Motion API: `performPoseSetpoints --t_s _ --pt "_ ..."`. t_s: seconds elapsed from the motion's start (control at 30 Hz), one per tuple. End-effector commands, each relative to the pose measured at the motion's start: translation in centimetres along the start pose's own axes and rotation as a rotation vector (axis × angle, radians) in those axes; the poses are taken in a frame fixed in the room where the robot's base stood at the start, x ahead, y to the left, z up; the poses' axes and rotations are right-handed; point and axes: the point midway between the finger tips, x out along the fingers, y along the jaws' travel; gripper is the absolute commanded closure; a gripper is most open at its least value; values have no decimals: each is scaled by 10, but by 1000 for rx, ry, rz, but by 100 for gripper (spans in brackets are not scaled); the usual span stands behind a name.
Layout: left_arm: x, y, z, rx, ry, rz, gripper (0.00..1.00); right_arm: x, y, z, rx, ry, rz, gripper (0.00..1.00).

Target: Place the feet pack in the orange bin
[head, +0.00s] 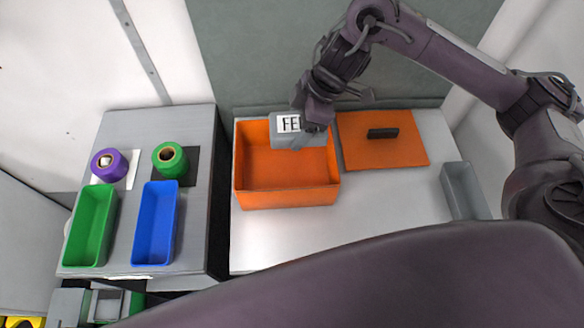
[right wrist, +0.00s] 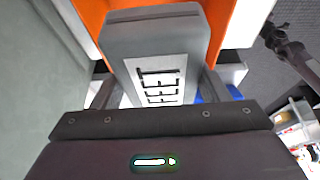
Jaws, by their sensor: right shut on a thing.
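The feet pack (head: 288,138) is a grey box with a white label, partly hidden by my right gripper (head: 318,118). My right gripper is shut on the pack and holds it over the back right part of the orange bin (head: 262,197). The right wrist view shows the grey pack (right wrist: 156,36) between the two fingers, with its label facing the camera. Whether the pack touches the bin is hard to tell. The visible part of the bin's floor is empty. My left gripper is not in view.
An orange lid (head: 400,153) with a dark handle lies right of the bin. A grey tray (head: 465,190) is farther right. On the left table are a green bin (head: 91,222), a blue bin (head: 155,222), a purple roll (head: 108,165) and a green roll (head: 170,160).

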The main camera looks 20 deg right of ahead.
Motion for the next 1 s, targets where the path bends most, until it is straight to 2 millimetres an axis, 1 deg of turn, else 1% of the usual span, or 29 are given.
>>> performPoseSetpoints --t_s 0.03,0.3,0.4,0.5,0.67,0.73,0.9,1.0 --pt "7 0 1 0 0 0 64 17 -2 6 5 1 -8 59" --pt "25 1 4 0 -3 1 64 84 -2 34 7 2 -7 59" --pt "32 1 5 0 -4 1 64 105 -2 43 7 2 -5 59" --pt "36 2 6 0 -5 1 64 119 -1 49 6 1 -2 59" --pt "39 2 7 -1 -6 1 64 129 0 54 3 0 1 59" --pt "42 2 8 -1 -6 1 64 138 -1 57 5 0 -2 59" --pt "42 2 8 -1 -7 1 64 158 0 66 5 -2 -1 59" --pt "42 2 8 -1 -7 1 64 162 0 68 3 -1 1 59"
